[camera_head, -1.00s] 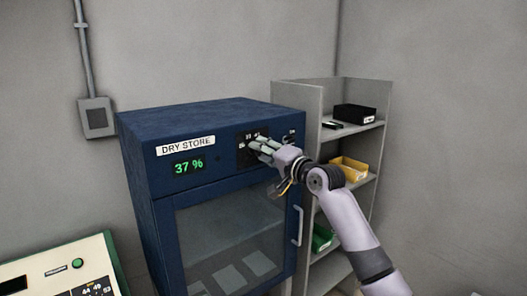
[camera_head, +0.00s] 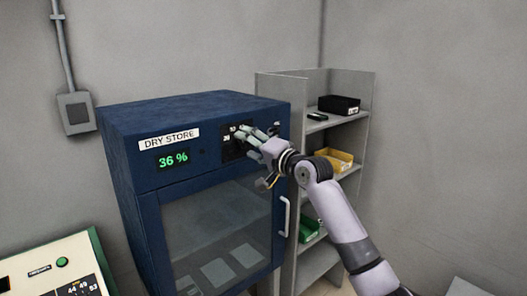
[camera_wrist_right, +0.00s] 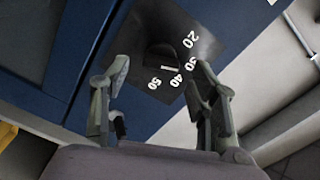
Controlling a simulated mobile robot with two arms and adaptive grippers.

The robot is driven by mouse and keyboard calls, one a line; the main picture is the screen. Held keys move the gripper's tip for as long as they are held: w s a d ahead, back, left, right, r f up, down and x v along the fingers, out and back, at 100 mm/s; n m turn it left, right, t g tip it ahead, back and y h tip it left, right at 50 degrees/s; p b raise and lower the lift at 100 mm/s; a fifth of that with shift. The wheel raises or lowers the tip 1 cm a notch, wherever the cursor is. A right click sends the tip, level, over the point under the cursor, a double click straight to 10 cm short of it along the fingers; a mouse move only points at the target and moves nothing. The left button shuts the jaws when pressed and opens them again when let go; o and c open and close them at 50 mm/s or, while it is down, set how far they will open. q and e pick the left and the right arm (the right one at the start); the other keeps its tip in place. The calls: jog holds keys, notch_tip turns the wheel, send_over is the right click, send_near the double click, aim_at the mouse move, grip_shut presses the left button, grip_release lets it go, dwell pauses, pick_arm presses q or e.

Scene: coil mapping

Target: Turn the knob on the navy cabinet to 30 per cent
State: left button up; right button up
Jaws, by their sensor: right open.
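The navy cabinet (camera_head: 120,150) stands in the middle of the head view. Its label reads DRY STORE and its green display (camera_head: 173,159) reads 36 %. The black dial plate (camera_head: 232,151) is at the upper right of its front, partly hidden by my right gripper (camera_head: 257,138). In the right wrist view the dark knob (camera_wrist_right: 161,56) sits on the plate, with a white mark on it and numbers 20, 30, 40 and 50 around it. The open right gripper (camera_wrist_right: 160,78) has a fingertip towards each side of the knob, with visible gaps. My left gripper is out of view.
A grey shelf (camera_head: 312,93) with a black box (camera_head: 339,104), yellow bin (camera_head: 335,160) and green bin (camera_head: 309,230) stands right of the cabinet. A cream panel (camera_head: 50,264) is at lower left. The glass door has a vertical handle (camera_head: 284,216).

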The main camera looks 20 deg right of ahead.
jog(key=v, duration=1.1)
jog(key=shift+s, duration=0.1)
